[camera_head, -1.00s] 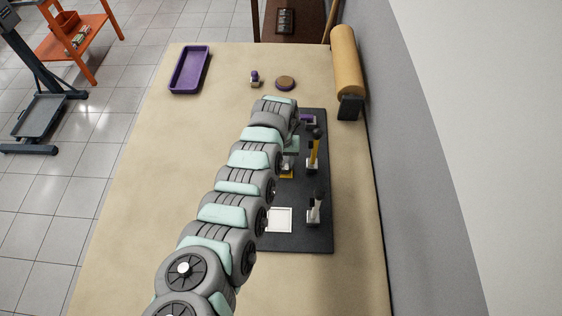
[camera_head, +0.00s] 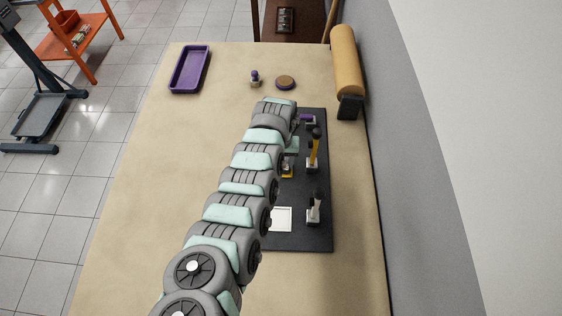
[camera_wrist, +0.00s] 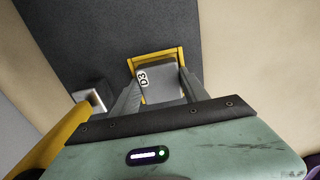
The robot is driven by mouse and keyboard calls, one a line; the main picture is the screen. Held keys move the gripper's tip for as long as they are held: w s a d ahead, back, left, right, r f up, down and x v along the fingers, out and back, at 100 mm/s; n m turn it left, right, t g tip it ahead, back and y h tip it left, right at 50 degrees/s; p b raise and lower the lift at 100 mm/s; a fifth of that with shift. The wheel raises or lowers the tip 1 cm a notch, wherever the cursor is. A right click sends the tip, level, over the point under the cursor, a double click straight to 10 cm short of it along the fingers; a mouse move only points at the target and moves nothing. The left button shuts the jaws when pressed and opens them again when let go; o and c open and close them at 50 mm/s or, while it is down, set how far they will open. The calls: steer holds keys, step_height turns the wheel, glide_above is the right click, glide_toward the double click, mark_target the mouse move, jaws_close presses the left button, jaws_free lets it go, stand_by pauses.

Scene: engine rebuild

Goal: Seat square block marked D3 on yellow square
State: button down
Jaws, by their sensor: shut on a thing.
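The grey square block marked D3 (camera_wrist: 160,84) sits between the two fingers of my gripper (camera_wrist: 158,93) in the wrist view, its label by the left finger. The fingers are shut on its sides. The yellow square (camera_wrist: 156,55) shows as a frame around the block's far edge and sides; its near side is hidden. The block is over or in the frame, and I cannot tell whether it touches the bottom. In the head view the yellow square (camera_head: 287,174) is mostly covered by my arm, and the block is hidden.
The squares lie on a dark mat (camera_head: 310,240). An upright yellow-handled piece (camera_head: 313,152) stands close to the right of my gripper, and another upright piece (camera_head: 314,208) stands nearer. A white square (camera_head: 282,219) is on the mat. A purple tray (camera_head: 190,69) lies far left.

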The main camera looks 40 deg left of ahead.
steer(key=shift+c, duration=2.4)
jaws_free()
steer(key=shift+r, duration=0.1)
step_height(320, 180, up, 11)
steer(key=shift+p, duration=0.35)
